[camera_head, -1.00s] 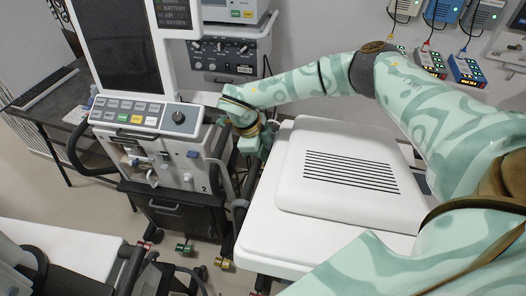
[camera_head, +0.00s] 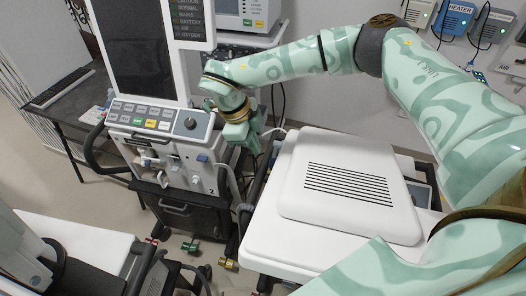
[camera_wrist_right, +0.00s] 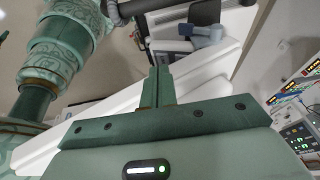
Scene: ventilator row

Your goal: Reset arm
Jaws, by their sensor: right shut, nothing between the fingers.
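My right arm is patterned in mint green and reaches across from the right in the head view. Its gripper (camera_head: 256,148) points down beside the right side of the ventilator (camera_head: 170,122), left of the white cart top. In the right wrist view the fingers (camera_wrist_right: 157,72) are pressed together with nothing between them. I cannot tell from the head view whether the gripper touches the ventilator's side. My left gripper is not in view.
A white cart with a vented cover (camera_head: 348,185) stands under my right arm. A dark table with a keyboard (camera_head: 62,88) is at the left, a white surface (camera_head: 75,240) at the lower left. Small devices (camera_head: 453,20) hang on the back wall. Floor shows between the furniture.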

